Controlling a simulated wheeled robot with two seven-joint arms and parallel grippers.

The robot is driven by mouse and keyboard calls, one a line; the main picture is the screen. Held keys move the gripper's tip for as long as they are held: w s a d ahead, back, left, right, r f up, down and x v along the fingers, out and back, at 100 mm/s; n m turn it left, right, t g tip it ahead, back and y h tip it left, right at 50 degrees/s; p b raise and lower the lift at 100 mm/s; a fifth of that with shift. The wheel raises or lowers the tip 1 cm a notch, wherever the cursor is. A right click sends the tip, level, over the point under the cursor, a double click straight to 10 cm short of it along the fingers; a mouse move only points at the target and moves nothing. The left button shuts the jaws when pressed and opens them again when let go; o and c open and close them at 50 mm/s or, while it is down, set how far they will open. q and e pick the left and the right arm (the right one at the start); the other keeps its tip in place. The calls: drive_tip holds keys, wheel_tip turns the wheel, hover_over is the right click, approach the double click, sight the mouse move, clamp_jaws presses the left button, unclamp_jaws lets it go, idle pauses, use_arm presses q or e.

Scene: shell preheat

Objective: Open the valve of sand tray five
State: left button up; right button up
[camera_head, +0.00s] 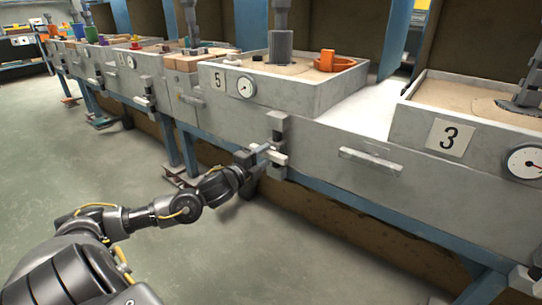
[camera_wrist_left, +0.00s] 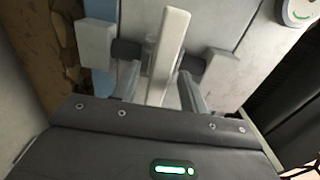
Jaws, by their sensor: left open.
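Sand tray five (camera_head: 310,98) is a grey box of sand marked with a "5" label (camera_head: 218,81). Its valve (camera_head: 278,124) is on the grey front panel below the tray, with light grey blocks on a dark shaft. My left gripper (camera_head: 257,156) is at this valve. In the left wrist view, the pale valve handle (camera_wrist_left: 170,45) stands between the two fingers of my open left gripper (camera_wrist_left: 160,88). Gaps show beside the handle, though I cannot tell whether either finger touches it. The fingers partly hide the valve in the head view. My right gripper is not in view.
Sand tray three (camera_head: 408,118), marked "3", stands to the right with its own gauge (camera_head: 524,161). A gauge (camera_head: 247,87) is on tray five. A bar handle (camera_head: 370,160) sticks out from the front panel. A blue frame rail (camera_head: 400,233) runs below. The floor (camera_head: 240,250) in front is clear.

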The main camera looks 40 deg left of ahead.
sight(272, 151)
use_arm(q)
drive_tip(key=shift+w+b, duration=0.5)
drive_tip(key=shift+w, duration=1.6)
drive_tip(key=shift+c, duration=0.3)
clamp_jaws()
